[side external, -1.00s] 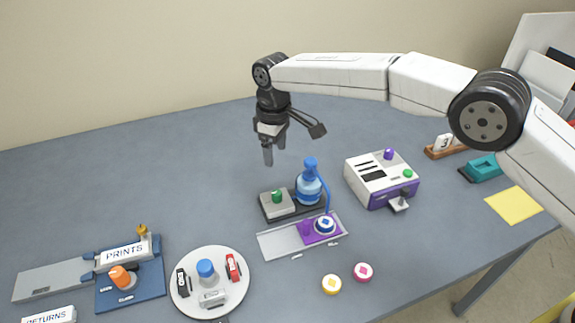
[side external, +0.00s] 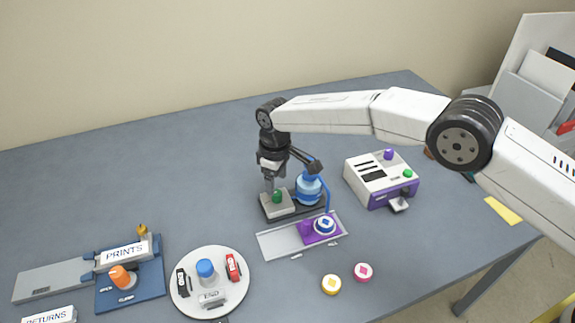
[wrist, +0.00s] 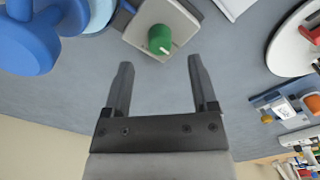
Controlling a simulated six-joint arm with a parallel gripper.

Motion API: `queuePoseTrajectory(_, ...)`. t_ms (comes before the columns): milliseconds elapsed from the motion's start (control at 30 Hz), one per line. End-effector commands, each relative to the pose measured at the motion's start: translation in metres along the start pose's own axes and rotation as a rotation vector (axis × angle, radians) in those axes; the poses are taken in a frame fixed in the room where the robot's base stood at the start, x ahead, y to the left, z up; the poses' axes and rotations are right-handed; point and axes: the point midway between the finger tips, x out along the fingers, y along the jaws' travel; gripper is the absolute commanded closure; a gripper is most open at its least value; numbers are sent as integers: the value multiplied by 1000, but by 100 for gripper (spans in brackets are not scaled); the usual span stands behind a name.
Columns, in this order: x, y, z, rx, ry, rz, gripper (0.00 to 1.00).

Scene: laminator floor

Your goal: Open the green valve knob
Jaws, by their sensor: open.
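The green valve knob (side external: 277,196) sits on a light grey block (side external: 287,207) beside a blue bottle (side external: 309,189) on a dark base. In the wrist view the green knob (wrist: 160,39) with a pale mark lies beyond the fingertips, roughly centred between them. My gripper (side external: 270,184) is just above and beside the knob in the side view, pointing down. In the wrist view my gripper (wrist: 158,62) has its two fingers wide apart with nothing between them. I cannot tell exactly how far the fingertips are from the knob.
A white and purple machine (side external: 382,179) stands to the right. A round white plate (side external: 210,283) with small items is at front left. The table behind and left is clear.

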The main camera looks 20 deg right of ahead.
Motion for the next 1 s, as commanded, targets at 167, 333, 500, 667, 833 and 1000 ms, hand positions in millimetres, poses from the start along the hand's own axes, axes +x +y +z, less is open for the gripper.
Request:
queuePoseTrajectory(167,24,0,0,0,-1,0,25)
queuePoseTrajectory(333,38,0,0,0,1,0,25)
queuePoseTrajectory(500,44,0,0,0,1,0,25)
queuePoseTrajectory(667,45,0,0,0,2,0,25)
queuePoseTrajectory(833,44,0,0,0,1,0,54)
queuePoseTrajectory(1000,44,0,0,0,1,0,100)
